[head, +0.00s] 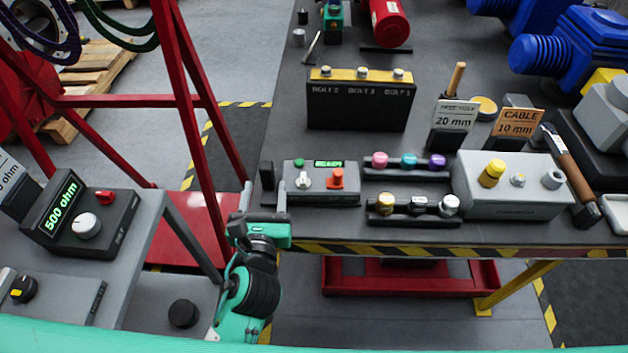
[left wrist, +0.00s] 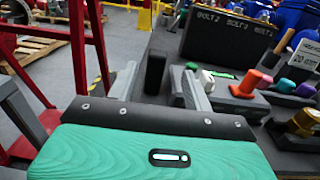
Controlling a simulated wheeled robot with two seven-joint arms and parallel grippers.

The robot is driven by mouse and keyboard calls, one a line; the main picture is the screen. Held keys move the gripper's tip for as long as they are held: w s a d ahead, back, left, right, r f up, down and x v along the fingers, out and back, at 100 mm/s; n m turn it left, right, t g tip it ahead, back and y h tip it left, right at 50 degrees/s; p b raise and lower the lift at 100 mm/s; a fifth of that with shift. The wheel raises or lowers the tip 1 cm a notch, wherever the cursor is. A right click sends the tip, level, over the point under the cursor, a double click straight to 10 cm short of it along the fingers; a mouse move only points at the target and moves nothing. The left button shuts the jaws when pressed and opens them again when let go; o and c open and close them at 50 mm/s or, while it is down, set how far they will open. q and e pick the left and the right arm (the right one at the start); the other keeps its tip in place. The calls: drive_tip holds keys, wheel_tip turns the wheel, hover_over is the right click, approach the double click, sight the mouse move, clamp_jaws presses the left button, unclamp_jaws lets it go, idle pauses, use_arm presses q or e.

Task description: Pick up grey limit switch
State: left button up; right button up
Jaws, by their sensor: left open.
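A small dark grey upright block (head: 267,176), which looks like the limit switch, stands at the left front of the dark workbench. It also shows in the left wrist view (left wrist: 156,73), between the two finger lines. My left gripper (head: 264,194) is open at the bench's front left edge, with its fingers pointing at the block. In the left wrist view the left gripper (left wrist: 159,80) has one finger on each side of the block in the picture. I cannot tell whether the tips reach around it. The block's lower front is partly hidden in the head view. My right gripper does not show.
A grey control box (head: 312,181) with a white knob and an orange part stands close right of the block. Coloured knobs and a grey box (head: 510,186) lie farther right. A black bolt box (head: 358,100) stands behind. A red frame (head: 187,100) rises at left.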

sight(266, 161)
use_arm(q)
drive_tip(key=w, duration=0.3)
drive_tip(key=shift+w+a, duration=0.1)
drive_tip(key=shift+w, duration=0.15)
drive_tip(key=shift+w+a+r, duration=0.1)
drive_tip(key=shift+w+a, duration=0.05)
drive_tip(key=shift+w, duration=1.2)
drive_tip(key=shift+w+a+r, duration=0.1)
drive_tip(key=shift+w, duration=1.2)
clamp_jaws()
